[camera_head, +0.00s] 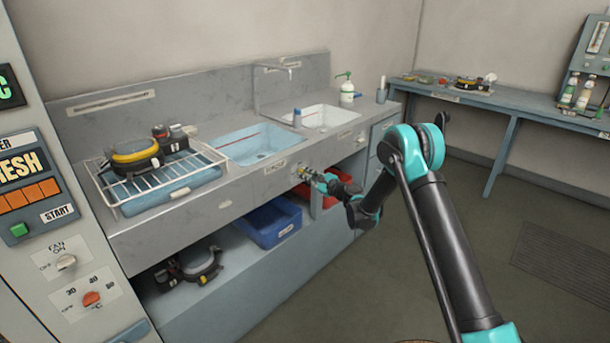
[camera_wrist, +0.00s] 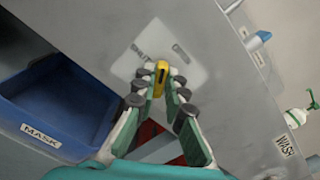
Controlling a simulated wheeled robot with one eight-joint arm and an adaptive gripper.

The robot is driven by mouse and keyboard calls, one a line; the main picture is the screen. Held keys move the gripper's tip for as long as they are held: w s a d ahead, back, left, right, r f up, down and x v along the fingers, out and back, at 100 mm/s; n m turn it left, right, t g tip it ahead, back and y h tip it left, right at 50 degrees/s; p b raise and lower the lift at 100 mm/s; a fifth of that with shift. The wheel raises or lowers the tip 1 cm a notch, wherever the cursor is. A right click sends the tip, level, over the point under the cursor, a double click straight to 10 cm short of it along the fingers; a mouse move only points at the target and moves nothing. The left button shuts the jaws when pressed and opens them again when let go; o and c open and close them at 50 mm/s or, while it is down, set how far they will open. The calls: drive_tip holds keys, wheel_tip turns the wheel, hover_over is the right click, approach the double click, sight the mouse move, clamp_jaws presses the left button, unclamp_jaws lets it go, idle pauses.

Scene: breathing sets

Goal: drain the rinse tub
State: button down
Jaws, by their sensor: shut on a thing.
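The rinse tub (camera_head: 255,143) is the blue-lined basin set in the grey counter, left of a white basin. A yellow handle (camera_wrist: 161,78) sits on a pale labelled plate (camera_wrist: 140,58) on the counter's front face. My gripper (camera_wrist: 160,88) is at this plate, its two fingers closed on the yellow handle. In the head view my gripper (camera_head: 303,173) reaches the counter front below and between the two basins. The small handle is mostly hidden by my fingers in the head view. I cannot tell whether water is in the tub.
A blue bin (camera_head: 268,224) marked MASK and a red bin (camera_head: 334,188) sit on the shelf under the counter. A wire rack (camera_head: 122,185) with a mask stands left of the tub. A side bench (camera_head: 500,101) is at the right; the floor before it is clear.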

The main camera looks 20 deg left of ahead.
drive_tip(key=n, duration=0.6)
drive_tip(key=shift+s+f, duration=0.1)
drive_tip(key=shift+n, duration=0.3)
idle(0.3)
drive_tip(key=c, duration=1.6)
unclamp_jaws()
drive_tip(key=v, duration=1.2)
